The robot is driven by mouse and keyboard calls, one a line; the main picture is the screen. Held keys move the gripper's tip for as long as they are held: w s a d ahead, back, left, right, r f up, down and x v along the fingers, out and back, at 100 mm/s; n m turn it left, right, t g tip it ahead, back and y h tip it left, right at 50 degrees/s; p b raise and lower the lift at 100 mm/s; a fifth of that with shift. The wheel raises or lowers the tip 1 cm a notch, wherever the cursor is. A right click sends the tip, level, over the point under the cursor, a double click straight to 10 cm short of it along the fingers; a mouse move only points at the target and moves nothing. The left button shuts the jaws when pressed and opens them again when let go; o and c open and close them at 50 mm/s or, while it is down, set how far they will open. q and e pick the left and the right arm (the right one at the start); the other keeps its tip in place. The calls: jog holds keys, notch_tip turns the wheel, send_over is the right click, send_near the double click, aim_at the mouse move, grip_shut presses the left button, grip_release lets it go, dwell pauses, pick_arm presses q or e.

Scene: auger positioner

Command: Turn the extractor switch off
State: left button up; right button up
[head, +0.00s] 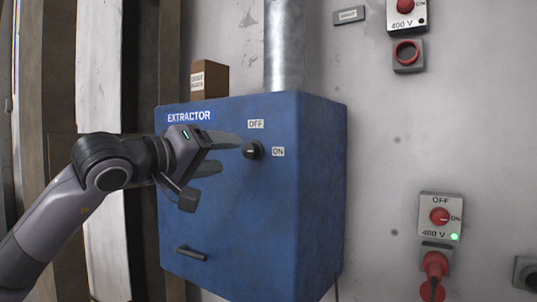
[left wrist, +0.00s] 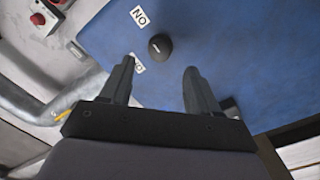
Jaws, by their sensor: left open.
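The extractor switch is a round black knob (head: 253,150) on the front of the blue extractor box (head: 240,220). A white OFF label (head: 255,124) is above it and an ON label (head: 278,151) is to its right. The left wrist view also shows the knob (left wrist: 160,47), with a small pale mark on its face; which label it points to I cannot tell. My left gripper (head: 228,154) is open and empty, just left of the knob in the head view. In the left wrist view the fingers (left wrist: 160,68) stand apart, with the knob beyond their tips. My right gripper is not in view.
A metal duct (head: 285,45) rises behind the box, and a small brown box (head: 209,80) stands at its top left. A dark handle (head: 190,253) is low on the front. Red 400 V switches (head: 440,217) and sockets are on the right wall.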

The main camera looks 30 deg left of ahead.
aim_at(247, 152)
pick_arm(q)
jog(key=w, duration=0.2)
jog(key=w+p, duration=0.1)
jog(key=w, duration=0.1)
jog(key=w+p, duration=0.1)
jog(key=w, duration=0.1)
jog(key=shift+w+d+r, duration=0.1)
jog(key=shift+d, duration=0.15)
jog(key=shift+w, duration=0.45)
jog(key=shift+c, duration=0.2)
jog(key=shift+d, duration=0.1)
jog(key=c, duration=1)
